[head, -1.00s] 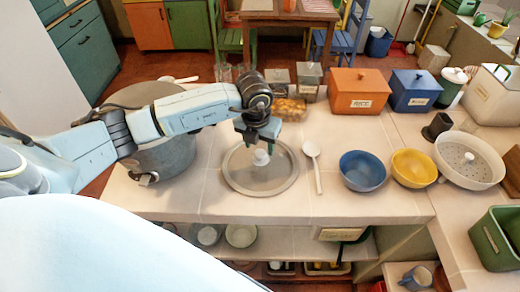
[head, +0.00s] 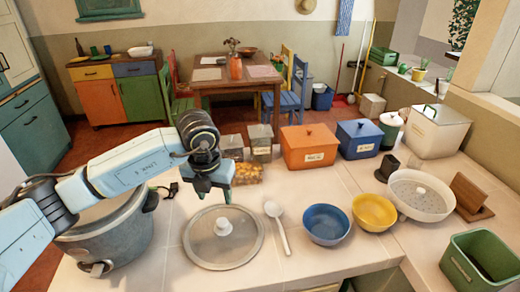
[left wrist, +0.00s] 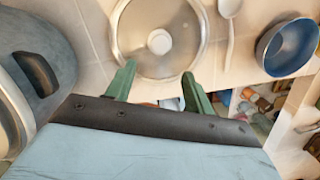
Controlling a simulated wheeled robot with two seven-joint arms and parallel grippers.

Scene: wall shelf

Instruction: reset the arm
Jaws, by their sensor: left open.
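My left arm comes in from the left in the head view. Its gripper (head: 212,192) hangs above the counter, near the back edge of a round glass lid with a white knob (head: 222,240). In the left wrist view the two green fingers (left wrist: 154,85) are apart with nothing between them, and the lid (left wrist: 185,58) lies beyond the fingertips. The lid lies flat on the counter. My right gripper is in neither view.
A large grey pot (head: 115,245) stands under my left arm. A white spoon (head: 278,228), blue bowl (head: 326,224), yellow bowl (head: 374,212) and white colander (head: 418,197) stand to the right. Orange (head: 308,148) and blue (head: 359,138) boxes are behind.

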